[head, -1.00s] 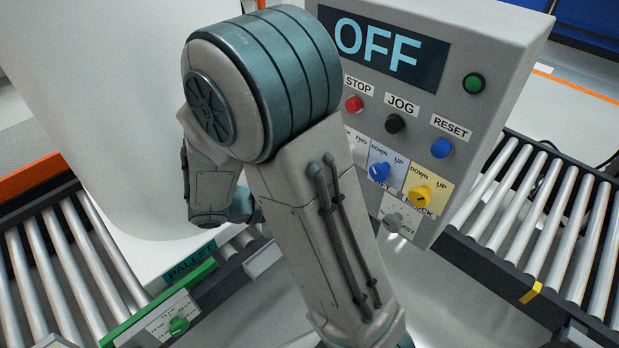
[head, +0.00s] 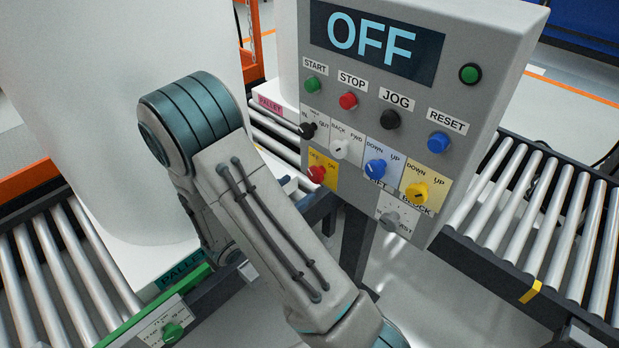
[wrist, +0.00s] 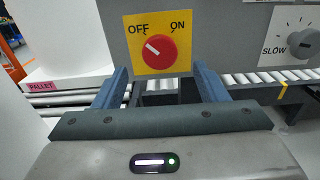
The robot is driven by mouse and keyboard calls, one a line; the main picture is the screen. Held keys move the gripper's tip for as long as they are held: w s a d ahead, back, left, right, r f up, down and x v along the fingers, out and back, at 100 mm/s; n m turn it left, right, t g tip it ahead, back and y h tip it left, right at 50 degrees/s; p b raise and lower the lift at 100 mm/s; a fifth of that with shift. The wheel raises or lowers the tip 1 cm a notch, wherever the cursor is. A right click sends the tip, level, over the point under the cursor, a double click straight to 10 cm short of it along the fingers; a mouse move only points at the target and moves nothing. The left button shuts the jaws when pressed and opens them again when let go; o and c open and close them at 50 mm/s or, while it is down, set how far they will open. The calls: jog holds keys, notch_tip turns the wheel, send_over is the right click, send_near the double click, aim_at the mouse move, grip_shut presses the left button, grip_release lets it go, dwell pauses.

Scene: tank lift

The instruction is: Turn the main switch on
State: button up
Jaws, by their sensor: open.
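The main switch is a red knob (head: 317,173) on a yellow plate marked OFF and ON, low on the left of the grey control box (head: 490,60). The wrist view shows the red knob (wrist: 160,50) close up, its white mark turned toward OFF. The display (head: 375,42) reads OFF. My gripper (wrist: 158,85) is open and empty in the wrist view, its two blue fingers on either side below the knob, apart from it.
Other knobs sit close by: black (head: 307,130), white (head: 340,148), blue (head: 375,169) and yellow (head: 417,191), with push buttons above. Roller conveyors flank the box on the left (head: 60,270) and right (head: 530,220). A large white cylinder (head: 110,100) stands at the left.

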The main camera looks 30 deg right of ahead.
aim_at(313, 176)
jog(key=x, duration=0.6)
jog(key=c, duration=1)
